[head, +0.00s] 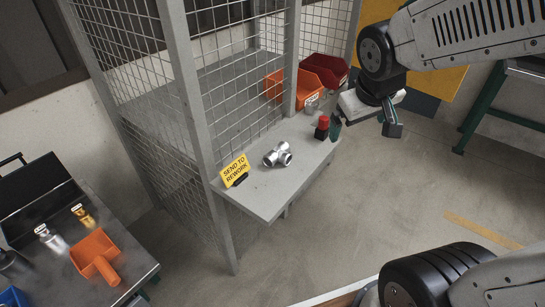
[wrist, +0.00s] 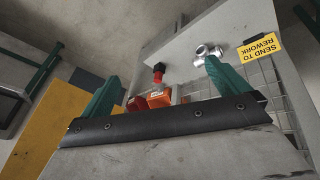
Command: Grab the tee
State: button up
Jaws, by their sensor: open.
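The tee (head: 278,154), a shiny silver pipe fitting, lies on the grey shelf in front of the wire mesh. It also shows in the wrist view (wrist: 203,52), just beyond the tip of the right green finger, which covers part of it. My gripper (head: 364,128) is open and empty. In the head view it is to the right of the shelf's far end, apart from the tee. In the wrist view my two green fingers (wrist: 165,80) stand wide apart.
A yellow "SEND TO REWORK" sign (head: 235,170) stands left of the tee. A red-topped black object (head: 322,127) stands right of it, near an orange bin (head: 325,70) and a dark red bin (head: 326,68). A lower-left bench holds an orange scoop-like bin (head: 95,252).

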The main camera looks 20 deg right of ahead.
aim_at(284, 153)
jog(key=w+d+f+n+t+y, duration=0.1)
jog(key=w+f+n+t, duration=0.1)
jog(key=w+f, duration=0.4)
jog(key=w+d+f+n+t, duration=0.15)
jog(key=w+f, duration=0.25)
jog(key=w, duration=0.5)
jog(key=w+a+f+n+y, duration=0.1)
jog(key=a+f+y, duration=0.1)
jog(key=f, duration=0.2)
jog(key=w+a+f+n+t+y, duration=0.1)
jog(key=a+f+y, duration=0.1)
jog(key=f+y, duration=0.1)
jog(key=w+a+f+n+t+y, duration=0.1)
jog(key=a+f+y, duration=0.1)
jog(key=f, duration=0.3)
jog(key=shift+w+a+f+y, duration=0.2)
jog(key=shift+a+f+y, duration=0.2)
jog(key=shift+a, duration=0.05)
jog(key=shift+a+f, duration=0.2)
jog(key=shift+w+a+f+y, duration=0.1)
jog(key=shift+a+f+y, duration=0.1)
jog(key=shift+a+y, duration=0.1)
jog(key=x, duration=0.7)
jog(key=shift+w+a+r, duration=0.2)
jog(key=shift+r, duration=0.1)
jog(key=c, duration=1.1)
jog(key=shift+r, duration=0.1)
